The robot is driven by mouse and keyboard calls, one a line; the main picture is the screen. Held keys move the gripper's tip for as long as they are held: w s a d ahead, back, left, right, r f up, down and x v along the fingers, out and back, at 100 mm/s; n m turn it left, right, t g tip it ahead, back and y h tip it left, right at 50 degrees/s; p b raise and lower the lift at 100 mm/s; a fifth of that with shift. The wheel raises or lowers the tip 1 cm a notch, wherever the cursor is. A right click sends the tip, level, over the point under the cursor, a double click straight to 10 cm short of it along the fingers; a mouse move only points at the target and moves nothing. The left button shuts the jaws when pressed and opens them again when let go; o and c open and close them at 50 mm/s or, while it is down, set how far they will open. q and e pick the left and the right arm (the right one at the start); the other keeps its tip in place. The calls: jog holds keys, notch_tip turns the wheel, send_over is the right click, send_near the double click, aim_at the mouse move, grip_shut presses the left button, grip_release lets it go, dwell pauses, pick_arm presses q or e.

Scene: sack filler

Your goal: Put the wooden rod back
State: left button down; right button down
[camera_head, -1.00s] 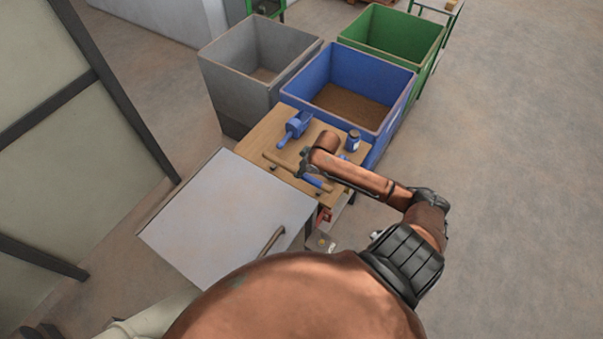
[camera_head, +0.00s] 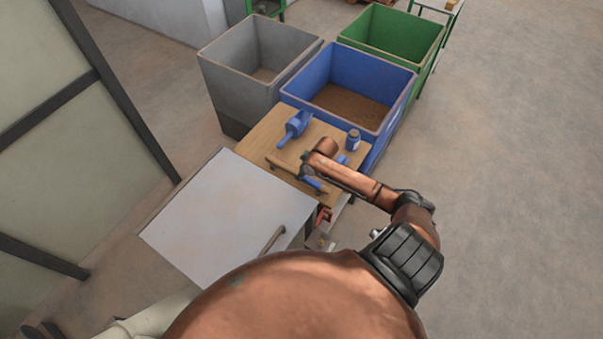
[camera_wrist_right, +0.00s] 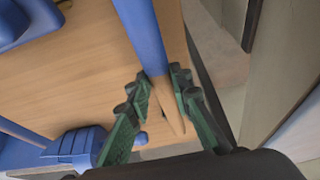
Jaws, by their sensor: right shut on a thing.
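The wooden rod (camera_head: 281,165) has a blue section and lies across the near side of the wooden table top in the head view. My right gripper (camera_head: 306,171) is at the rod, partly hidden by its own wrist. In the right wrist view, the green fingers of my right gripper (camera_wrist_right: 158,88) are shut around the rod (camera_wrist_right: 147,38), near where its blue section meets bare wood. I cannot tell whether the rod touches the table or is just above it. My left gripper is not in view.
A pale flat panel (camera_head: 222,215) is in front.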

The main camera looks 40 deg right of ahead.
jog(key=shift+f, duration=0.45)
jog(key=c, duration=1.7)
grip_release()
jog(key=shift+c, duration=0.2)
jog(key=v, duration=1.3)
jog(key=shift+w+r, duration=0.15)
jog(key=shift+w, duration=0.1)
